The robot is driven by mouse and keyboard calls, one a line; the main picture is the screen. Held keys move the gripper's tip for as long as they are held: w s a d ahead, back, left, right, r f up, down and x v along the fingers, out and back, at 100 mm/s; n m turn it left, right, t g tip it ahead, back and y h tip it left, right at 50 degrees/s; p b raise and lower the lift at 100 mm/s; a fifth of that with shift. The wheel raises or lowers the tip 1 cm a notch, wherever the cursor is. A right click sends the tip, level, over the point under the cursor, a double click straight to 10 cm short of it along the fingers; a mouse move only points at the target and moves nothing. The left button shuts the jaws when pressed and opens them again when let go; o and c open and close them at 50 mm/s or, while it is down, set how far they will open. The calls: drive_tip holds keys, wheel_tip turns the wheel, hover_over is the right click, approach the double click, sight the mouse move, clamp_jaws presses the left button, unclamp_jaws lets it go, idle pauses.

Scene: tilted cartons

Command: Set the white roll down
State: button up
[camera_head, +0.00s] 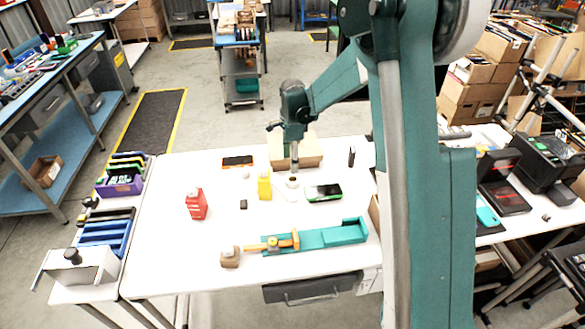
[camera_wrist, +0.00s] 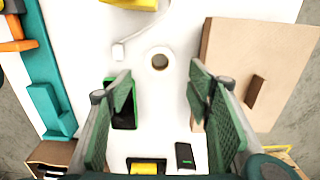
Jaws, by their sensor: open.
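The white roll (camera_head: 293,182) stands on the white table, its round hole facing up. In the wrist view the roll (camera_wrist: 152,64) lies just beyond the fingertips, about midway between them. My gripper (camera_head: 294,167) points down over the roll, and in the head view it partly covers the area behind it. In the wrist view my gripper (camera_wrist: 160,90) has its two green-padded fingers spread wide, with nothing held between them. The gap between the fingers and the roll's sides is clear, but the height above it is hard to tell.
A brown carton (camera_head: 305,156) lies close behind the roll. A green-edged device (camera_head: 323,192) is at its right front, and a yellow bottle (camera_head: 264,187) is to its left. The table's left part is mostly clear.

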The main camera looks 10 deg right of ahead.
drive_tip(key=shift+r, duration=0.95)
drive_tip(key=shift+r, duration=0.1)
drive_tip(key=s+d+r+n+t, duration=0.2)
drive_tip(key=s+r+n, duration=0.2)
drive_tip(key=s+r, duration=0.5)
drive_tip(key=s+d+r+n+t, duration=0.1)
drive_tip(key=s+d+r+n, duration=0.25)
drive_tip(key=s+r, duration=0.55)
drive_tip(key=s+d+n+t, duration=0.1)
drive_tip(key=s+n, duration=0.4)
drive_tip(key=s, duration=0.7)
drive_tip(key=s+d+r+n+t, duration=0.1)
drive_tip(key=s+n+t, duration=0.2)
drive_tip(key=s, duration=0.9)
drive_tip(key=shift+d+n, duration=0.3)
drive_tip(key=shift+n, duration=0.95)
